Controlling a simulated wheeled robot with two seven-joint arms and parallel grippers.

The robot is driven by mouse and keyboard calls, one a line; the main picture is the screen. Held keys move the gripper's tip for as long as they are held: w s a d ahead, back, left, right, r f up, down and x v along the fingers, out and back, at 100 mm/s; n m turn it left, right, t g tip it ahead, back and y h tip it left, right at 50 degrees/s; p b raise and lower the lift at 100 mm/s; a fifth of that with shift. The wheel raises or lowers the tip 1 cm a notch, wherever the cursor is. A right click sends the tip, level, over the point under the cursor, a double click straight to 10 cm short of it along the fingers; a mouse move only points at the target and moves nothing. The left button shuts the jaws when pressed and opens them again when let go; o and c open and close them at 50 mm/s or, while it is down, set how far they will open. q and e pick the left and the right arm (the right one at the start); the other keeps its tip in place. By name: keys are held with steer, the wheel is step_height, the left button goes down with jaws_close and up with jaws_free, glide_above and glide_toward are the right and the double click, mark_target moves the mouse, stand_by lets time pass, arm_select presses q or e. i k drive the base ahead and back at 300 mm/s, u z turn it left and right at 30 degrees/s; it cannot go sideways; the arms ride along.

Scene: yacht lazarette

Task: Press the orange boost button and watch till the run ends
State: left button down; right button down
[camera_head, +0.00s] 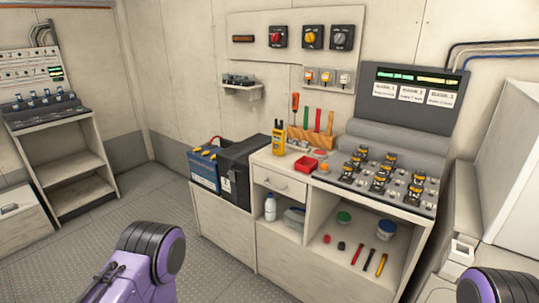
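A small orange button (324,168) sits at the left front end of the grey switch console (400,188) on the workbench; it looks like the boost button. A display (416,78) with green lit bars stands behind the console, too small to read. White cards hang below its bars. My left arm (140,262) shows at the bottom left and my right arm (492,287) at the bottom right corner. Neither gripper is in the picture. Nothing of mine touches the bench or the button.
A red tray (307,164) and a yellow meter (278,137) stand left of the button. Screwdrivers stand in a wooden rack (312,137) behind. Batteries (204,170) flank the bench's left end. Open shelves hold jars and tools. The floor (165,204) at the left is clear.

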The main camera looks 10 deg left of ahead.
mark_target(323, 166)
steer(key=u, duration=0.35)
steer(key=i, duration=0.9)
steer(key=z, duration=0.5)
steer(key=i, duration=0.8)
steer(key=z, duration=0.6)
